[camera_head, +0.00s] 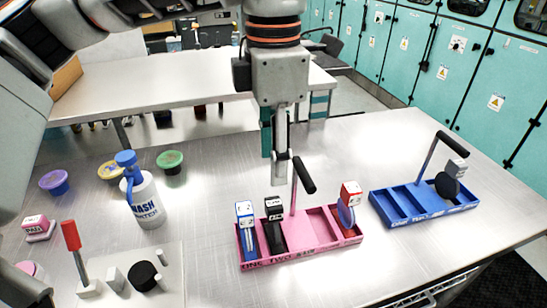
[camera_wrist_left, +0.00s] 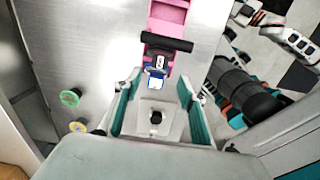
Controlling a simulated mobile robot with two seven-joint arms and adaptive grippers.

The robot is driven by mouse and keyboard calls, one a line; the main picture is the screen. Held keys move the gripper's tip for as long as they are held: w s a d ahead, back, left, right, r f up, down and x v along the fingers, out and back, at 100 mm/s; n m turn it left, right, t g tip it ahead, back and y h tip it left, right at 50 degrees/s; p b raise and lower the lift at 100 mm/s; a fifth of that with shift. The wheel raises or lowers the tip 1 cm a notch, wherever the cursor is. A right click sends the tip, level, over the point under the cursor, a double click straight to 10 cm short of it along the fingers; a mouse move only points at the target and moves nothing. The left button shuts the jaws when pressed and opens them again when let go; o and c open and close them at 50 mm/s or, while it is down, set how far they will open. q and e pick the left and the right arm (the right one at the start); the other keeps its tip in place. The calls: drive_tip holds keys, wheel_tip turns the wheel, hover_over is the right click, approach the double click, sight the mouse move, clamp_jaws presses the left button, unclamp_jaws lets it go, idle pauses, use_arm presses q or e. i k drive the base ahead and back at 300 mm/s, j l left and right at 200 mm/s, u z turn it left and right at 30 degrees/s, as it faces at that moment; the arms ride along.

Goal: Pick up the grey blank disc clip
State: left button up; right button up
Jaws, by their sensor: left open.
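The grey clip (camera_head: 457,168) stands in the right part of the blue tray (camera_head: 425,213) in the head view, with a dark round disc (camera_head: 447,185) under its block. Its block face looks plain. My left gripper (camera_head: 276,165) points down above the pink tray (camera_head: 300,256), well to the left of the grey clip. The grey clip cannot be made out in the left wrist view.
A wash bottle (camera_head: 146,200) stands left.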

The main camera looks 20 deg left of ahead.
sight(447, 186)
drive_tip(key=k+l, duration=0.85)
